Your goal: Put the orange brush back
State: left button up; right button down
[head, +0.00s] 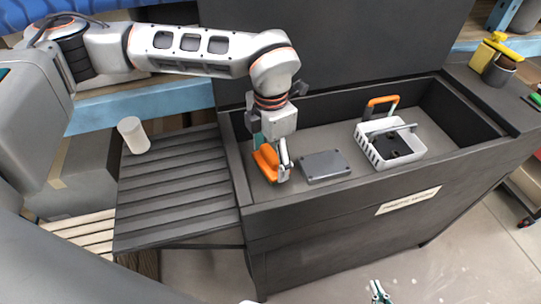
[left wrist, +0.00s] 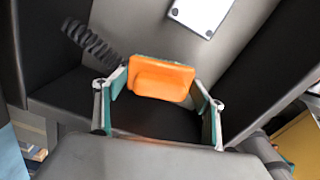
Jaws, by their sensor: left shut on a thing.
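The orange brush (head: 266,160) is at the left end of the dark basin in the head view. My left gripper (head: 279,165) reaches down over it and is shut on it. In the left wrist view the orange brush (left wrist: 160,80) sits between the two teal-padded fingers of the left gripper (left wrist: 160,95). I cannot tell whether the brush touches the basin floor. My right gripper (head: 380,292) shows only as small teal and grey tips at the bottom edge of the head view; its opening is unclear.
A grey flat box (head: 325,166) lies right of the brush. A white basket (head: 419,150) with dark items and an orange-handled thing (head: 381,101) stand further right. A white cup (head: 133,135) stands on the ribbed board (head: 180,195). Basin walls (head: 236,165) surround the brush.

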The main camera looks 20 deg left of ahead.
pick_arm(q)
jog(key=shift+f+b, duration=0.45)
jog(key=shift+f, duration=1.2)
dwell(1.5)
jog(key=o, duration=1.1)
jog(key=shift+o, duration=0.5)
jog(key=shift+o, duration=1.3)
jog(key=shift+r, duration=0.35)
jog(key=shift+r+p, duration=0.35)
jog(key=shift+p, duration=0.1)
jog(key=shift+r+p, duration=0.65)
jog(key=shift+r, duration=0.3)
